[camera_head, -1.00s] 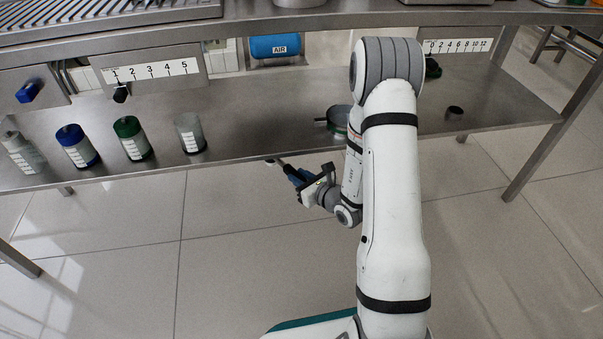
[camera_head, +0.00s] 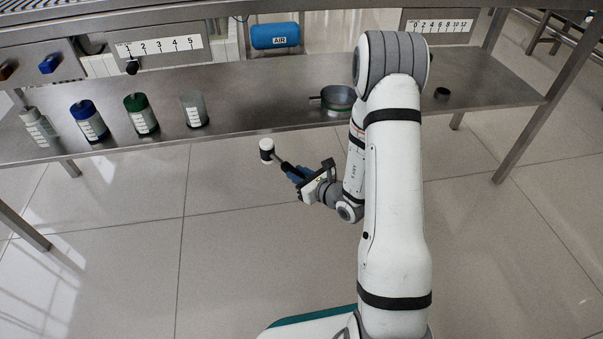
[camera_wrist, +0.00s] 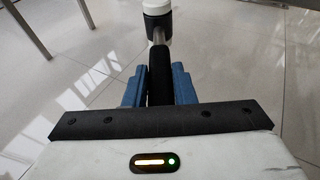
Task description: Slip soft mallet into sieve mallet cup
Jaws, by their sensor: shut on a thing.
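My gripper (camera_head: 297,174) is shut on the handle of the soft mallet (camera_head: 267,151), in front of the shelf and over the floor. The mallet has a white and black head and a dark grip. In the wrist view, the mallet (camera_wrist: 158,26) points away from me between the blue fingers (camera_wrist: 158,84), head at the far end. A small dark cup (camera_head: 442,92) stands on the shelf to the right of my arm; it may be the mallet cup. A round metal sieve (camera_head: 338,97) with a green band sits on the shelf just left of my arm, partly hidden by it.
A blue AIR tank (camera_head: 275,36) hangs behind. A table leg (camera_head: 520,135) stands at the right. The floor in front is clear.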

